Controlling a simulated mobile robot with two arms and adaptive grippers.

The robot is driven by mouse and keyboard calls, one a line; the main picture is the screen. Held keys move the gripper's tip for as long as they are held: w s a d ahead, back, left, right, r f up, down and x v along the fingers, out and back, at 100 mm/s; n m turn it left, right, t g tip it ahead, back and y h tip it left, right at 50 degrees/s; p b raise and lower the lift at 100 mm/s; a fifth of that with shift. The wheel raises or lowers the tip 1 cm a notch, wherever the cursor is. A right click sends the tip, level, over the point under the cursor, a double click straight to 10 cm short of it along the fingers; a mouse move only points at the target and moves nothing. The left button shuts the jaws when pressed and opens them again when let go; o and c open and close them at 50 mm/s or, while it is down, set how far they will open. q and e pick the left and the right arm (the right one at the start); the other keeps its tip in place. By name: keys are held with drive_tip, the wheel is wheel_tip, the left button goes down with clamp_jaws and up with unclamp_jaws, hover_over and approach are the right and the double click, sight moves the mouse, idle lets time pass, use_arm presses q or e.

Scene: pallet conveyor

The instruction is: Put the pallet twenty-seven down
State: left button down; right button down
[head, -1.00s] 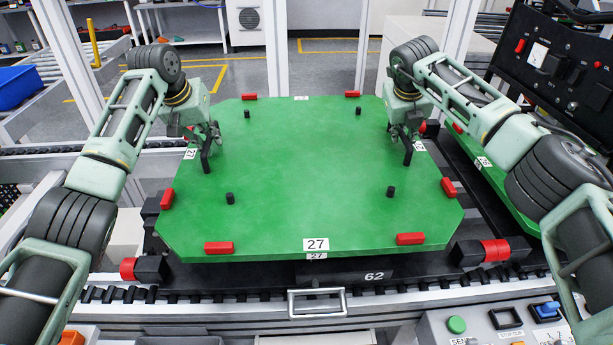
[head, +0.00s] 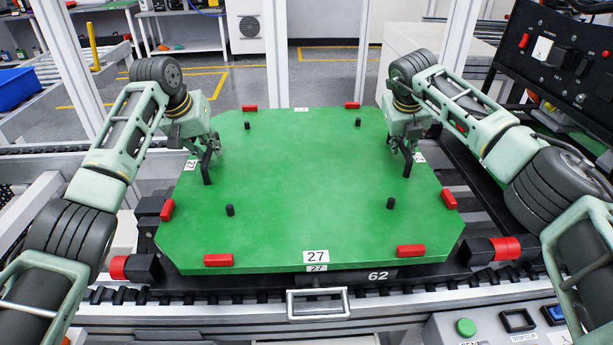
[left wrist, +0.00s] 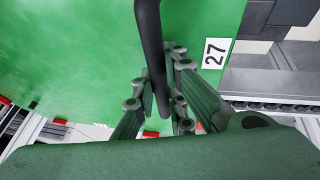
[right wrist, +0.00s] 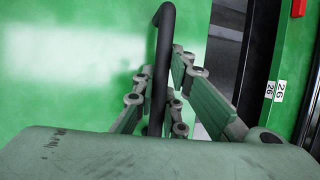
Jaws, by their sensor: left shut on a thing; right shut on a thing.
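The green pallet twenty-seven (head: 310,190) lies level over a dark carrier marked 62 (head: 378,275) on the conveyor. Its 27 label faces me at the front edge. My left gripper (head: 207,158) is shut on the black handle (left wrist: 150,45) at the pallet's left side. My right gripper (head: 408,152) is shut on the black handle (right wrist: 163,50) at the right side. Both handles show between the fingers in the wrist views. I cannot tell whether the pallet's underside touches the carrier.
Another green pallet, labelled 26 (right wrist: 279,90), is close on the right. A black control panel (head: 560,60) stands at the back right. Red-ended black blocks (head: 492,250) flank the pallet's front. A metal handle (head: 318,303) and a button box (head: 490,327) are at the front.

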use_arm(q)
drive_tip(key=shift+w+d+f+b, duration=0.1)
drive_tip(key=shift+d+f+b, duration=0.15)
drive_tip(key=shift+f+b, duration=0.25)
use_arm(e)
drive_tip(key=shift+w+a+f, duration=0.1)
drive_tip(key=shift+a+f, duration=0.2)
drive_tip(key=shift+f, duration=0.2)
use_arm(q)
drive_tip(key=c, duration=2.2)
unclamp_jaws()
drive_tip(key=shift+f, duration=0.15)
use_arm(e)
drive_tip(key=c, duration=2.2)
unclamp_jaws()
drive_tip(key=shift+f, duration=0.2)
use_arm(q)
drive_tip(key=o, duration=0.4)
drive_tip(key=shift+s+a+r, duration=0.15)
drive_tip(key=shift+s+r, duration=0.05)
drive_tip(key=shift+s, duration=0.1)
use_arm(e)
drive_tip(key=o, duration=0.4)
drive_tip(key=shift+s+d+r, duration=0.1)
drive_tip(key=shift+s+r, duration=0.1)
drive_tip(key=shift+s, duration=0.1)
use_arm(q)
drive_tip(key=shift+w, duration=0.1)
use_arm(e)
drive_tip(key=shift+w+d+f, duration=0.1)
